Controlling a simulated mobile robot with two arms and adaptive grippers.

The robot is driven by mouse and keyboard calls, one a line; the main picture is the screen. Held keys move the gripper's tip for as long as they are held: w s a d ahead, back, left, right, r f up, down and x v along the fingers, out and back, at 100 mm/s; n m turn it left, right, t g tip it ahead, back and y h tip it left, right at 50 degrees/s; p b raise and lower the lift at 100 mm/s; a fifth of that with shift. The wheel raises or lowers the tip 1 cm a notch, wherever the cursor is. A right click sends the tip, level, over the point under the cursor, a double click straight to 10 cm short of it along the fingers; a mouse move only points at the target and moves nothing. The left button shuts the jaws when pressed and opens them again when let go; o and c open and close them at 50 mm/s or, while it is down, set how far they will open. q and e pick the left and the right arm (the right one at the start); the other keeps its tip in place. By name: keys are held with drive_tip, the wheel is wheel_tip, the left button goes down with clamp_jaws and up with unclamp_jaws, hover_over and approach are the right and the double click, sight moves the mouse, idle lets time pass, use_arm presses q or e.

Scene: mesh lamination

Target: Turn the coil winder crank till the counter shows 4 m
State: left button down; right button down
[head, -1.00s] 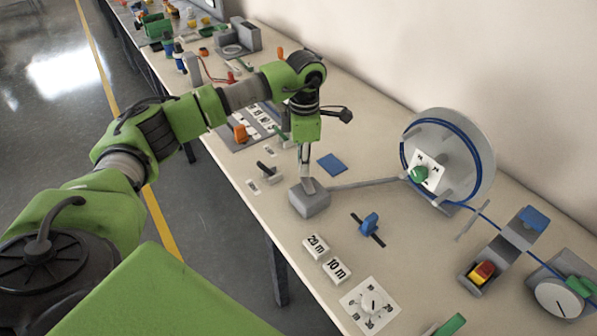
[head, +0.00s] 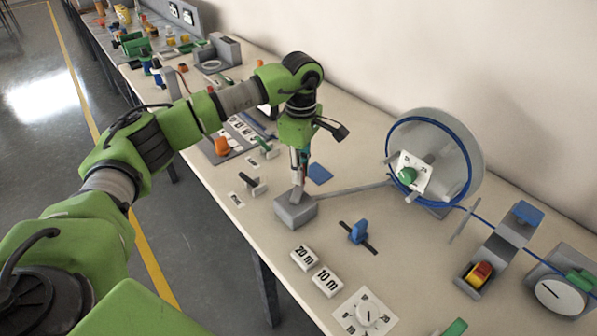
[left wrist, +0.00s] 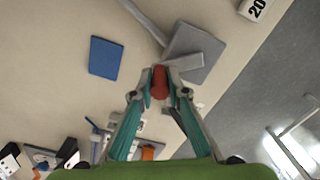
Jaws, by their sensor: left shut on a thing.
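The coil winder is a grey reel (head: 472,150) with a blue wire around its rim, a white label card (head: 415,160) and a green knob on its front. A grey bar (head: 350,189) links it to a grey block (head: 294,212); the block also shows in the left wrist view (left wrist: 204,50). My left gripper (head: 298,186) stands over the block. In the left wrist view the left gripper (left wrist: 160,80) is shut on a red knob (left wrist: 160,84) beside the block, by a short grey arm. A white-faced round dial (head: 556,300) has a needle; its reading is too small to tell.
A blue switch (head: 358,232), "20 m" (head: 303,257) and "10 m" (head: 327,281) tiles and a white knob dial (head: 366,312) lie in front. A red-yellow button box (head: 477,275) stands at right. A blue square (head: 319,174) lies behind my gripper. The table edge is near.

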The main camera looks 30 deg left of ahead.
use_arm(q)
drive_tip(key=shift+w+r, duration=0.1)
idle(0.3)
drive_tip(key=c, duration=2)
unclamp_jaws()
drive_tip(key=shift+o, duration=0.2)
wheel_tip(320, 180, up, 12)
drive_tip(key=shift+f, duration=0.1)
